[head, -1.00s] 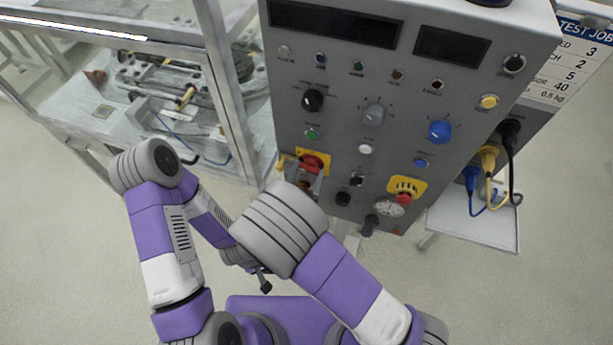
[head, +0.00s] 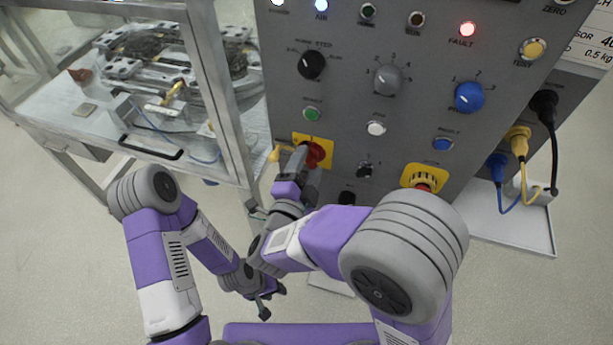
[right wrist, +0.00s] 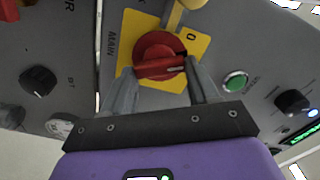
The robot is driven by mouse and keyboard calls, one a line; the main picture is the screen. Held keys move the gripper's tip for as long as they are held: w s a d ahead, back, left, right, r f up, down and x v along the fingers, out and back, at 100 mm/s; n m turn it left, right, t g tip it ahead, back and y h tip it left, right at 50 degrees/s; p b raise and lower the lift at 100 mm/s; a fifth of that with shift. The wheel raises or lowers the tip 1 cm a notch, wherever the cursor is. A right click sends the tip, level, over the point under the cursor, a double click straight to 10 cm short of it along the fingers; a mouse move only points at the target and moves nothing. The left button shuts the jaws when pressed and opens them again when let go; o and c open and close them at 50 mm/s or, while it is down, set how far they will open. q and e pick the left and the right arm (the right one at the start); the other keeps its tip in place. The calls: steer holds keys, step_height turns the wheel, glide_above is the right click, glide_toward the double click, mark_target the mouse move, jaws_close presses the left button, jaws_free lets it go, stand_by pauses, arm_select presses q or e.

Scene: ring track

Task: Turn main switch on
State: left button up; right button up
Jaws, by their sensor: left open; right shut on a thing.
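The main switch is a red rotary knob (head: 318,153) on a yellow plate (head: 326,143), low on the left of the grey panel. In the right wrist view the knob (right wrist: 158,52) sits between my right gripper's fingers (right wrist: 160,68), which are shut on its bar. Its pale mark points right in that view, turned away from the printed 0. In the head view my right gripper (head: 306,158) reaches up to the switch and partly covers it. My left gripper (head: 265,302) is open and empty, low in front of the panel.
A yellow padlock-like piece (head: 275,154) hangs beside the switch. The white, blue AIR (head: 321,5) and red FAULT (head: 467,29) lamps are lit. A green button (head: 312,114) is just above the switch. A yellow emergency-stop plate (head: 425,176) is to the right. A glazed cabinet (head: 215,80) stands left.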

steer(key=m+b, duration=0.2)
steer(key=shift+f+m, duration=0.25)
steer(key=shift+m, duration=0.05)
arm_select(q)
steer(key=shift+f+b, duration=0.55)
steer(key=shift+f, duration=1.5)
arm_select(e)
steer(key=shift+r+m, duration=0.1)
steer(key=shift+m, duration=1.3)
steer(key=o, duration=1.1)
steer(key=shift+c, duration=0.2)
arm_select(q)
steer(key=shift+r+p, duration=0.5)
steer(key=shift+p, duration=0.05)
arm_select(e)
steer(key=v, duration=0.7)
steer(key=shift+s, duration=0.25)
steer(key=shift+a+r, duration=0.1)
